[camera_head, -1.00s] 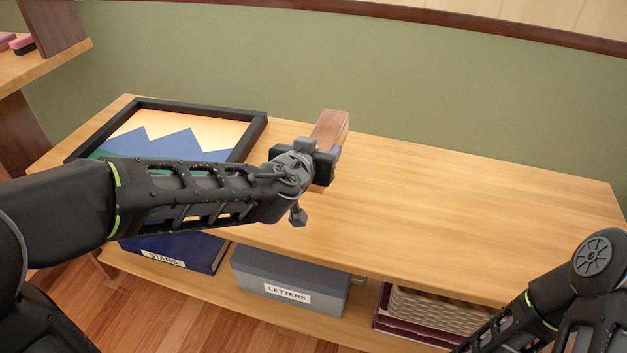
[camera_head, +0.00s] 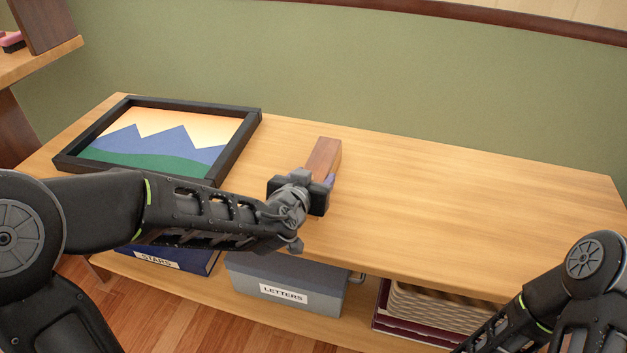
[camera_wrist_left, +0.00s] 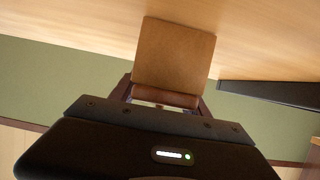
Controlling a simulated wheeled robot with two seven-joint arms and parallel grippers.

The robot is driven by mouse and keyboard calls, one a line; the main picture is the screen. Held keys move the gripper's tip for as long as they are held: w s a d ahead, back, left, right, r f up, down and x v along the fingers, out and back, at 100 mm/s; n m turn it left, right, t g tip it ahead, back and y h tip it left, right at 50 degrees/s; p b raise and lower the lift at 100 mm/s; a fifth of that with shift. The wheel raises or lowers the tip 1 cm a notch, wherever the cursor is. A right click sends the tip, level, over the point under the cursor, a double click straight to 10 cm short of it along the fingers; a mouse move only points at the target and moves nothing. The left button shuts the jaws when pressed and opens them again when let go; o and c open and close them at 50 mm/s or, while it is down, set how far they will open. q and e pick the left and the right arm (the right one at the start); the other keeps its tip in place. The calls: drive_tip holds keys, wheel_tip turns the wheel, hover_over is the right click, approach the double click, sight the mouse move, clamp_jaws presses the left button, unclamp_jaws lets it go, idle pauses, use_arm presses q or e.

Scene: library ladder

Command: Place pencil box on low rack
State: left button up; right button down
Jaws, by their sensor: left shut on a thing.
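The pencil box (camera_head: 323,157) is a brown wooden block in the head view, at the middle of the low rack's top (camera_head: 430,210). My left gripper (camera_head: 312,190) is shut on its near end. In the left wrist view the box (camera_wrist_left: 174,55) sticks out past the gripper (camera_wrist_left: 165,100) with the pale wood surface close by. I cannot tell whether the box touches the surface. My right arm shows at the lower right of the head view, but its gripper is out of view.
A framed mountain picture (camera_head: 160,137) lies on the left of the top. The shelf below holds a blue STARS box (camera_head: 175,257), a grey LETTERS box (camera_head: 285,283) and a woven basket (camera_head: 440,308). The top's right side is clear.

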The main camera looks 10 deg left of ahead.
use_arm(q)
drive_tip(key=shift+f+b, duration=0.1)
drive_tip(key=shift+b, duration=0.2)
drive_tip(key=o, duration=1.6)
drive_tip(key=shift+c, duration=0.2)
drive_tip(key=shift+r+p, duration=0.25)
drive_tip(key=shift+p, duration=0.2)
drive_tip(key=v, duration=0.7)
drive_tip(key=shift+f+b, duration=0.1)
drive_tip(key=shift+b, duration=0.2)
drive_tip(key=b+v, duration=0.3)
drive_tip(key=b, duration=0.1)
drive_tip(key=shift+s+f, duration=0.1)
drive_tip(key=shift+s, duration=0.05)
drive_tip(key=shift+b+v, duration=0.35)
drive_tip(key=shift+v, duration=0.55)
